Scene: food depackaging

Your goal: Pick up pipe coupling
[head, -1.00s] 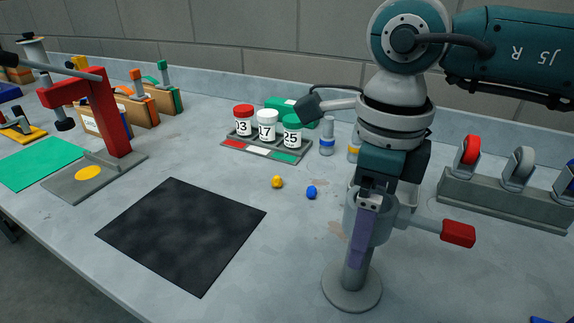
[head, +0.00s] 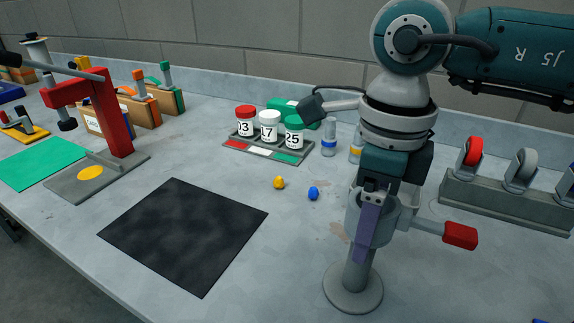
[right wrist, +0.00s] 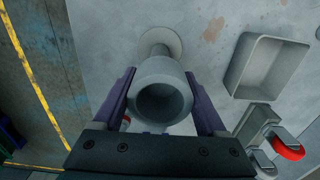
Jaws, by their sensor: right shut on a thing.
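The pipe coupling (right wrist: 160,88) is a wide grey tube with an open end, seen from above in the right wrist view. In the head view its grey side (head: 391,222) shows at a stand with a slim post and a round base (head: 353,293). My right gripper (right wrist: 163,95) is shut on the coupling, with one purple finger on each side. In the head view a purple finger (head: 367,230) covers part of the coupling. I cannot tell whether the coupling still touches the stand. My left gripper is not in view.
A red-tipped handle (head: 459,235) sticks out right of the stand. A caster rack (head: 508,202) stands farther right. A black mat (head: 185,235) lies left, with small yellow (head: 279,183) and blue (head: 313,193) pieces behind it. Labelled jars (head: 269,127) stand at the back.

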